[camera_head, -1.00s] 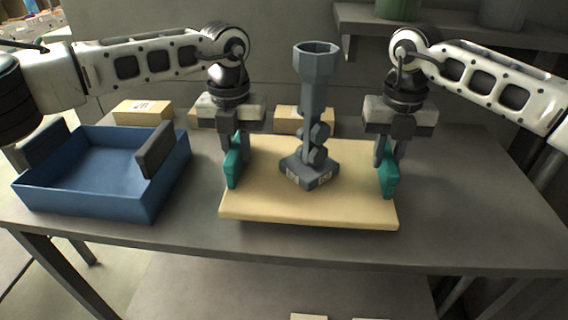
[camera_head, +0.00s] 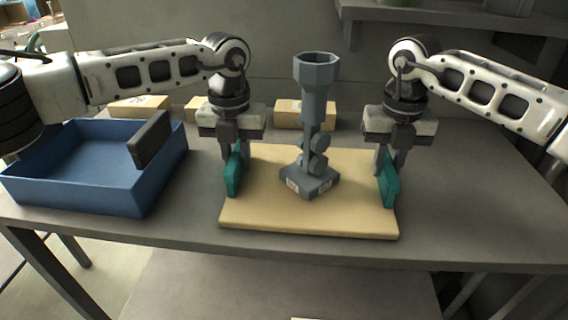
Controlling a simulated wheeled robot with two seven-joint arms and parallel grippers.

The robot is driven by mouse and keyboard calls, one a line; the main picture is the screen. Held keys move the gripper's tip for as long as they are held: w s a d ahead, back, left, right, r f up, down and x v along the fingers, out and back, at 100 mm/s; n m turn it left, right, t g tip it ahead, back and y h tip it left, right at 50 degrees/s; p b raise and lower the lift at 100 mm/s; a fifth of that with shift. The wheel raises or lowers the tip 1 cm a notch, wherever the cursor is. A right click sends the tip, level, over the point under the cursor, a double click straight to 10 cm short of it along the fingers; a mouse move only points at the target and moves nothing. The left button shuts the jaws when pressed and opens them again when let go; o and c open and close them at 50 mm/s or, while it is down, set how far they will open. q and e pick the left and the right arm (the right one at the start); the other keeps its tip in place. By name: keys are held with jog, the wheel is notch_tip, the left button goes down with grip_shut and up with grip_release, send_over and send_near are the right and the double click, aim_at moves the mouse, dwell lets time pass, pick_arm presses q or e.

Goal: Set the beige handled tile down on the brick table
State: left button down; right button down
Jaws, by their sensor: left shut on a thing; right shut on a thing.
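The beige tile (camera_head: 262,213) is a flat board with a teal handle at each side. A grey post-like part (camera_head: 316,125) with a hexagonal cup on top stands upright on it. My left gripper (camera_head: 233,165) is shut on the left teal handle (camera_head: 232,176). My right gripper (camera_head: 388,168) is shut on the right teal handle (camera_head: 390,186). The tile lies level, over or on the grey table (camera_head: 470,190), close to its front edge. I cannot tell for sure whether its underside touches the tabletop.
A blue bin (camera_head: 160,190) with a dark grip on its rim stands on the left of the table. Several beige bricks (camera_head: 290,116) lie along the back. A shelf (camera_head: 450,22) hangs on the wall at upper right. The tabletop right of the tile is clear.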

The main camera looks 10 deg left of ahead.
pick_arm(q)
jog(key=c, duration=1.3)
grip_release()
jog(key=shift+f, duration=0.1)
pick_arm(e)
jog(key=c, duration=1.3)
grip_release()
jog(key=shift+f, duration=0.1)
pick_arm(q)
notch_tip(320, 180, up, 12)
jog(key=shift+s, duration=0.1)
pick_arm(e)
notch_tip(320, 180, up, 12)
jog(key=shift+r, duration=0.1)
jog(key=shift+s, duration=0.1)
